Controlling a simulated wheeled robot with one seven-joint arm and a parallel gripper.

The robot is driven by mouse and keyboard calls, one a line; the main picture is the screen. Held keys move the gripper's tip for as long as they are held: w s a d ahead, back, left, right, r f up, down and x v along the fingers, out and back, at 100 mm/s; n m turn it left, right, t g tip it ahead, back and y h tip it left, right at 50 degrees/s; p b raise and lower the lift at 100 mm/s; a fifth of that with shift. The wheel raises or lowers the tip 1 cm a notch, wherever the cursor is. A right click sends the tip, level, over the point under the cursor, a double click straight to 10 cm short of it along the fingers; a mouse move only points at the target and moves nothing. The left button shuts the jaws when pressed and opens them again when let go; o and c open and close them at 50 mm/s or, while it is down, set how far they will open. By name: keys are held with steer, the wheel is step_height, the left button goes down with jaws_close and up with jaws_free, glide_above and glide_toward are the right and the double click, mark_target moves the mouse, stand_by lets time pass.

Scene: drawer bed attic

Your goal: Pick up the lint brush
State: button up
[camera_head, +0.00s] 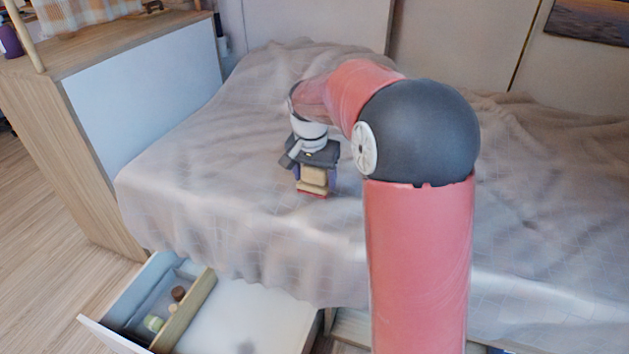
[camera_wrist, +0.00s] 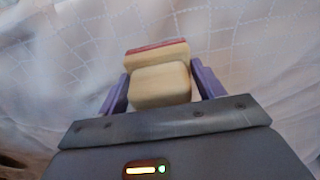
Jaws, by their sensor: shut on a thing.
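The lint brush (camera_wrist: 158,86) has a pale wooden body with a red strip along its far edge. In the wrist view it sits between the purple fingers of my gripper (camera_wrist: 161,88), which are shut on it. In the head view the lint brush (camera_head: 313,179) shows below my gripper (camera_head: 316,184), over the bed, with its red edge lowest. I cannot tell whether it touches the blanket. Part of it is hidden by the gripper.
The bed (camera_head: 220,180) is covered with a rumpled, pale blanket. An open drawer (camera_head: 255,318) below it holds a few small items in its left compartment. A wooden cabinet (camera_head: 140,85) stands at the left. The blanket around my gripper is clear.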

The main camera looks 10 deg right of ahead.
step_height(320, 180, up, 18)
steer(key=p, duration=0.2)
steer(key=o, duration=0.4)
steer(key=shift+c, duration=1.3)
steer(key=shift+s+f, duration=0.1)
